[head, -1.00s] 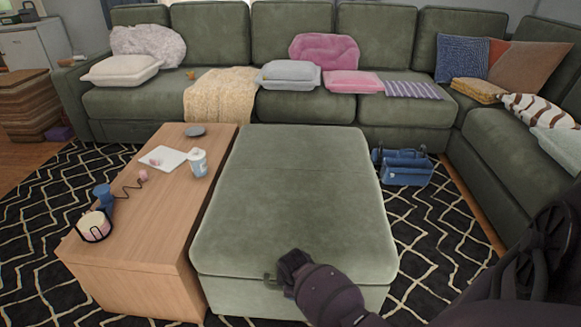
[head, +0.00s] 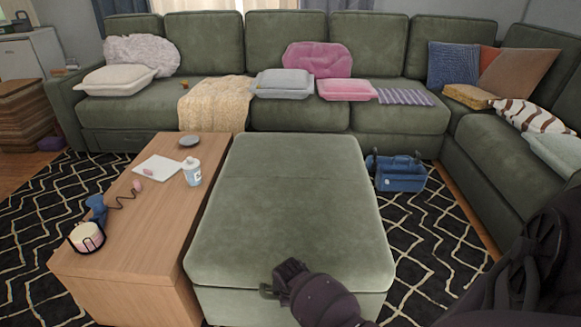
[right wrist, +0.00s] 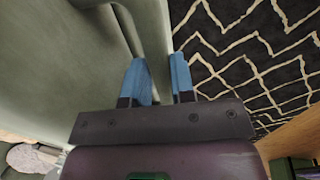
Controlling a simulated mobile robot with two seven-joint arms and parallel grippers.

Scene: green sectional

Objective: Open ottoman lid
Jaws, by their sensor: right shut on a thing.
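The green ottoman (head: 285,200) stands in the middle of the head view, its padded lid lying flat. Whether this is the lid's rim or a handle is unclear. My left gripper is not in view.
A wooden coffee table (head: 155,215) stands close along the ottoman's left side, carrying a bottle (head: 192,172) and other small items. A green sectional sofa (head: 300,115) is behind and to the right. A blue bag (head: 398,175) lies on the patterned rug (head: 430,240) at right.

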